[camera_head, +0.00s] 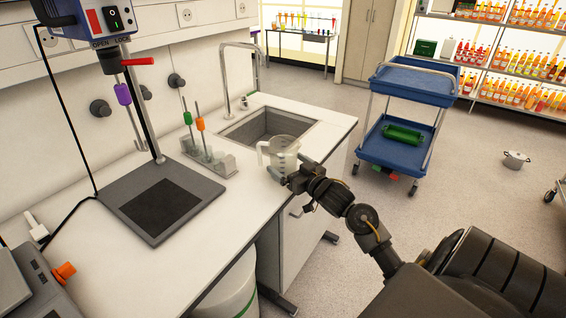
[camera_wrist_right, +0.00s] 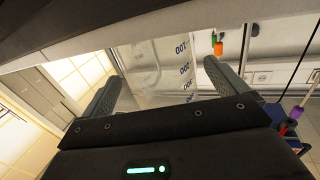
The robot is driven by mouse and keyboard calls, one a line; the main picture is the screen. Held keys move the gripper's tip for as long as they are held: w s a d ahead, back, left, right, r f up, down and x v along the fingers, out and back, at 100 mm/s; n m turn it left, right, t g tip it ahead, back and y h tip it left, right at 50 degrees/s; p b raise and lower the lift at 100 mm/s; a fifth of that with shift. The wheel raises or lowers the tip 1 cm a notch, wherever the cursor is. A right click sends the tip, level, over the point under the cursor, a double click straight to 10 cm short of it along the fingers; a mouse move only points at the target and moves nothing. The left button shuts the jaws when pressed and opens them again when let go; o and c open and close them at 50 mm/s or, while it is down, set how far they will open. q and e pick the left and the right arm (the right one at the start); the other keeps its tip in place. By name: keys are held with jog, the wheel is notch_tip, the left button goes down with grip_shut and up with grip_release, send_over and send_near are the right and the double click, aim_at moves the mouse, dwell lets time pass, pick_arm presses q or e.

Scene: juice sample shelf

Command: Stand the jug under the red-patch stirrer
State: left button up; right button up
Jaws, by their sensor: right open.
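The clear jug (camera_head: 284,154) stands upright on the white counter, in front of the sink, with its handle to the left. My right gripper (camera_head: 291,171) is open at the jug's near side. In the right wrist view the jug (camera_wrist_right: 155,65), with printed marks, fills the space between the open fingers (camera_wrist_right: 163,85); whether they touch it I cannot tell. The stirrer (camera_head: 95,20) at the top left is a blue box with a red patch and hangs over a grey base plate (camera_head: 155,235) with a dark square. My left gripper is not in view.
A small rack (camera_head: 218,163) with green- and orange-marked rods stands between the base plate and the sink (camera_head: 262,122). A tall tap rises behind the sink. A grey device (camera_head: 45,285) sits at the lower left.

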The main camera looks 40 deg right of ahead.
jog(key=s, duration=0.8)
jog(key=shift+s+b, duration=0.35)
jog(key=shift+s, duration=0.05)
jog(key=shift+a, duration=0.1)
